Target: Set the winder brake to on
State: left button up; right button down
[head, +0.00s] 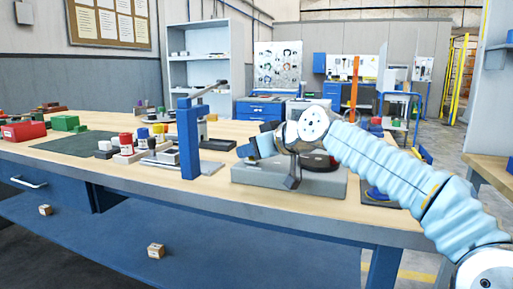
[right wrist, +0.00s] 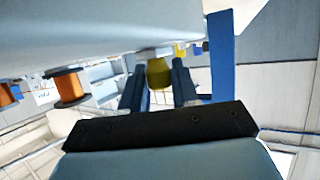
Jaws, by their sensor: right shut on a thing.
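A grey base (head: 330,183) with a dark round disc (head: 320,162) stands at the front edge of the workbench and looks like the winder. My right gripper (head: 268,166) is at the left end of this base and partly covers it. In the right wrist view, its two dark fingers hold a short olive-yellow knob-like piece (right wrist: 159,73) between them. I cannot tell whether this piece is the brake handle, nor which position the brake is in. My left gripper is not in view.
A blue post (head: 189,140) with a grey lever (head: 205,91) stands left of the gripper. A red box (head: 23,131) is at the far left. An orange spool (right wrist: 67,88) shows in the right wrist view.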

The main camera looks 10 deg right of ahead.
jog(key=c, duration=0.9)
grip_release()
jog(key=shift+w+a, duration=0.1)
jog(key=shift+a, duration=0.05)
jog(key=shift+c, duration=0.2)
jog(key=b+v, duration=0.1)
jog(key=v, duration=1.2)
jog(key=shift+s+d, duration=0.25)
jog(key=shift+s, duration=0.05)
jog(key=shift+r, duration=0.1)
